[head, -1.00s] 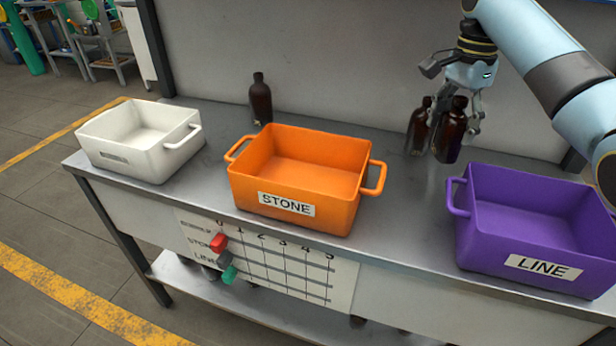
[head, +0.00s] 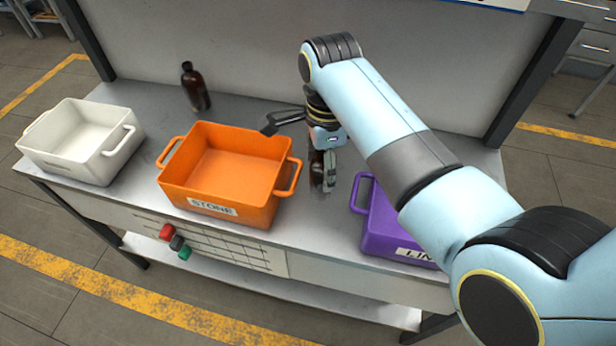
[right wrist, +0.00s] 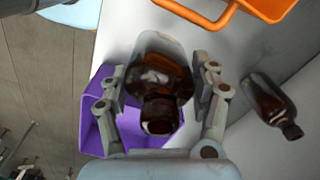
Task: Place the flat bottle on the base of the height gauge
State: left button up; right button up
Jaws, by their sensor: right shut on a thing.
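Another amber bottle (right wrist: 268,103) stands apart to the right in that view. An amber bottle (head: 195,90) stands at the back left of the bench. I cannot tell which bottle is the flat one. My left gripper is out of view.
On the steel bench (head: 130,113) stand a white bin (head: 72,158), an orange bin marked STONE (head: 215,205) and a purple bin (head: 385,230), partly behind my right arm. A grey back panel (head: 200,40) rises behind. Bare bench shows around the back left bottle.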

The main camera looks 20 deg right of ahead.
notch_tip(320, 180, down, 7)
jog(key=shift+d, duration=0.1)
jog(key=shift+f, duration=0.1)
dwell(0.3)
jog(key=o, duration=1.4)
